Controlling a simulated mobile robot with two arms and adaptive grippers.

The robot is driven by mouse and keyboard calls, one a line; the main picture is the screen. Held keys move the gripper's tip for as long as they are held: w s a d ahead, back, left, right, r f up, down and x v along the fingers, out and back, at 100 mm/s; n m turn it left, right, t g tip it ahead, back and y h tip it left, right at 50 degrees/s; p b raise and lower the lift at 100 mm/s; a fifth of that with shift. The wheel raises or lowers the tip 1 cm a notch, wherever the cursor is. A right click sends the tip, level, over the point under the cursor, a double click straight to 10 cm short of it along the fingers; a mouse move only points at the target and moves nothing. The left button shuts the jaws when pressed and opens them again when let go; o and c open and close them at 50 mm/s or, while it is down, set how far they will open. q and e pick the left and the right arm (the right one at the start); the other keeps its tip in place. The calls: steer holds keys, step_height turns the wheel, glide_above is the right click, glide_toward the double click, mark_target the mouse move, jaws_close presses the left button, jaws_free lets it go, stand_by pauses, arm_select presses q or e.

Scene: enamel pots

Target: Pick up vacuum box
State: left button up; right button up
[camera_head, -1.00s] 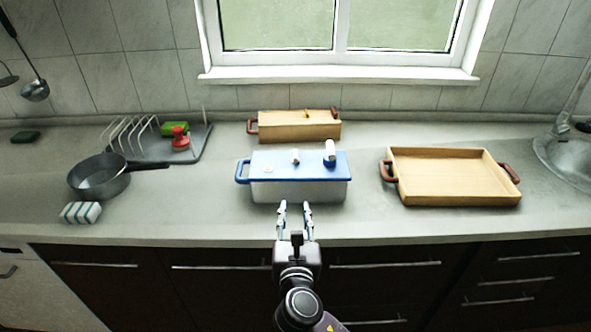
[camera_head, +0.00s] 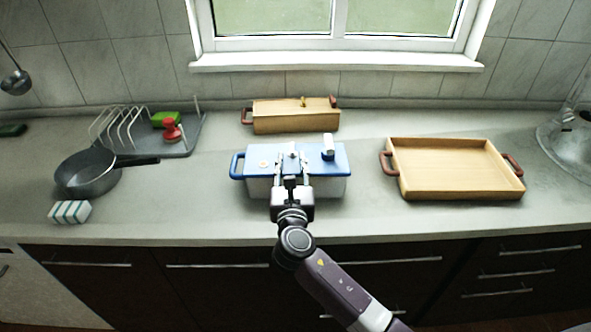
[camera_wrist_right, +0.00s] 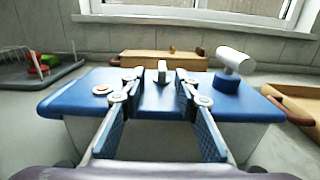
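The vacuum box (camera_head: 327,187) is a whitish container with a blue lid (camera_head: 257,152). It stands on the counter below the window. A white knob sits in the middle of the lid and a white pump handle (camera_head: 328,147) stands at its right. My right gripper (camera_head: 291,160) is over the lid, with its fingers on either side of the middle knob. In the right wrist view the gripper (camera_wrist_right: 155,85) is open, and the knob (camera_wrist_right: 162,70) shows between and just beyond the fingertips, apart from them. My left gripper is not in view.
A wooden tray (camera_head: 398,189) stands at the right, near the sink. A wooden box (camera_head: 296,122) is behind the vacuum box. A pan (camera_head: 88,176), a sponge (camera_head: 70,212) and a dish rack (camera_head: 186,142) are at the left.

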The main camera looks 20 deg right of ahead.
mark_target(292, 156)
steer(key=x, duration=0.3)
steer(key=shift+w+d, duration=0.25)
steer(key=shift+w, duration=0.1)
jaws_close()
steer(key=shift+s, duration=0.1)
steer(key=shift+r, duration=0.15)
